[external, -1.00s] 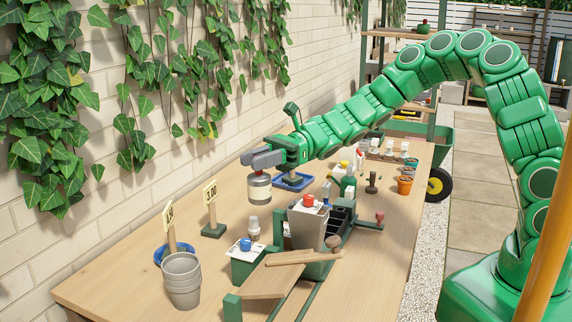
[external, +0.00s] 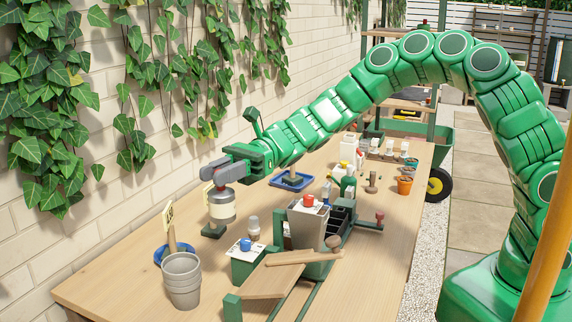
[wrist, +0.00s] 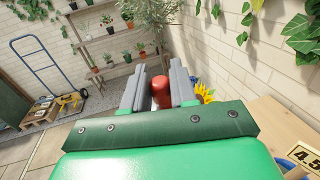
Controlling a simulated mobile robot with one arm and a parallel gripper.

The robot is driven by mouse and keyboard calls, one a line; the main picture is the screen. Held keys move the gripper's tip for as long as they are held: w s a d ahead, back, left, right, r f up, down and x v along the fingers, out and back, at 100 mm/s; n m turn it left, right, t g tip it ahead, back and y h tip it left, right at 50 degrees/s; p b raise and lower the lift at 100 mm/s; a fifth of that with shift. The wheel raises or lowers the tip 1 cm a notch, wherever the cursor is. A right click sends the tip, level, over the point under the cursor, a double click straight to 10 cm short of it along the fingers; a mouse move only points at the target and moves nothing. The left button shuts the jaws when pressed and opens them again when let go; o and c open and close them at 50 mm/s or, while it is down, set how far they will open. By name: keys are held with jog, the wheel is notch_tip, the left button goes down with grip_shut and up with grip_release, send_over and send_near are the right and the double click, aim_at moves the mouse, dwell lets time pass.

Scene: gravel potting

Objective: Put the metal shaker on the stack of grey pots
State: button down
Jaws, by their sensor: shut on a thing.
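A blue dish (external: 160,256) and a price sign (external: 169,220) stand just behind the pots. A blue tray (external: 292,181) lies farther back.

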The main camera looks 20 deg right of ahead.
jog(key=shift+w+a+f, duration=0.75)
jog(key=shift+a+f, duration=0.75)
jog(key=shift+f, duration=0.4)
jog(key=shift+w+a+f, duration=0.8)
jog(key=shift+a+f, duration=0.75)
jog(key=shift+f, duration=0.3)
jog(key=shift+w+a+f, duration=0.75)
jog(key=shift+a+f, duration=0.75)
jog(key=shift+f, duration=0.4)
jog(key=shift+f, duration=0.1)
jog(key=c, duration=0.9)
grip_release()
jog(key=v, duration=1.2)
